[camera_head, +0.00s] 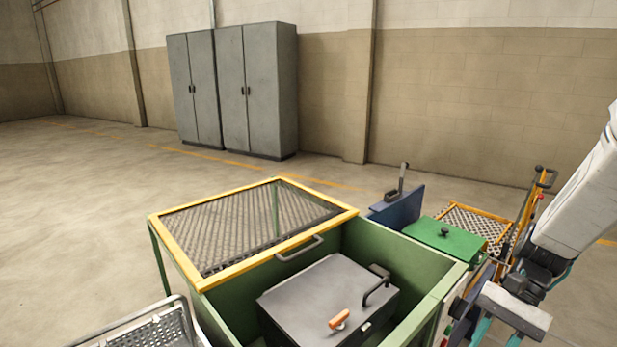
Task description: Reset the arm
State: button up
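My white arm comes in from the right edge. My gripper (498,333) hangs at its end in the lower right, beside the green bin's right side. A pale block and teal parts show there. Its fingertips run toward the bottom edge, so I cannot tell whether it is open or shut, or whether it holds anything.
A green bin (432,312) with a yellow-framed mesh lid (245,225) stands in front, holding a dark box (320,290) with an orange-handled part (339,319). A green-lidded unit (447,238) and orange-framed rack (478,222) crowd the right.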

jog(key=s+a+r+n+t+h, duration=0.3)
jog(key=s+r+n, duration=0.1)
jog(key=r, duration=0.3)
jog(key=s+a+r+n+t+h, duration=0.3)
jog(key=s+a+r+n+h, duration=0.1)
jog(key=r, duration=0.4)
jog(key=shift+s+a+r+n, duration=0.25)
jog(key=shift+s+n, duration=0.35)
jog(key=shift+s, duration=0.15)
